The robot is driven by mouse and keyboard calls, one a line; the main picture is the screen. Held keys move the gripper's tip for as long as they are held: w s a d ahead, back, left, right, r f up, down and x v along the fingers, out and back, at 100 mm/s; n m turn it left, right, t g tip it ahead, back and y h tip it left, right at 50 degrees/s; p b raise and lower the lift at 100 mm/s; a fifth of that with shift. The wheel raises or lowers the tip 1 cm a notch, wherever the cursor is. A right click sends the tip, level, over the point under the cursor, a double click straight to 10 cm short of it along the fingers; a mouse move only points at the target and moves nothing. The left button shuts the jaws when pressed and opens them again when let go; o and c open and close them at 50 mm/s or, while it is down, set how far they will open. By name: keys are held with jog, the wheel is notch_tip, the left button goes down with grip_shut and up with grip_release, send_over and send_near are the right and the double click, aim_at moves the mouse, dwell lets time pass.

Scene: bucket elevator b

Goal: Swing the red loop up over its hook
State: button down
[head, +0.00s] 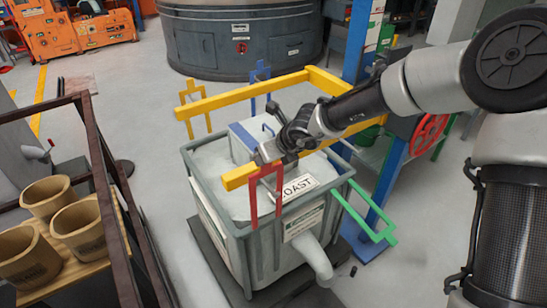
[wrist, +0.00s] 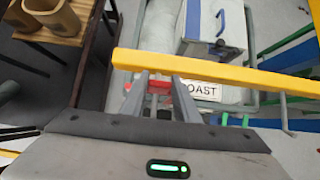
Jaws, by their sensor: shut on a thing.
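The red loop (head: 278,197) is a narrow rectangular frame at the near side of the grey bin, roughly upright in front of its rim. My gripper (head: 266,163) is shut on its upper end. In the wrist view, a piece of the red loop (wrist: 159,86) shows between the fingers of my gripper (wrist: 160,84), just below the yellow bar (wrist: 220,74). In the head view this bar (head: 236,178) passes close by the top of the loop. The fingers and wrist partly cover this spot, so I cannot tell which part is the red loop's hook.
The grey bin (head: 240,240) holds pale material and a blue-edged box. A green loop (head: 370,226) sticks out to the right; a blue loop (head: 260,72) and a yellow loop (head: 189,105) stand upright. A rack with brown buckets (head: 75,222) is at left.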

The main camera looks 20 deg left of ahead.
jog(key=shift+w+a, duration=0.25)
jog(key=shift+a, duration=0.1)
jog(key=shift+r, duration=0.1)
jog(key=c, duration=1.4)
grip_release()
jog(key=shift+a, duration=0.1)
jog(key=shift+o, duration=0.2)
jog(key=p+v, duration=0.2)
jog(key=v, duration=1.5)
jog(key=shift+r+p, duration=0.25)
jog(key=shift+p, duration=0.05)
jog(key=shift+w, duration=0.1)
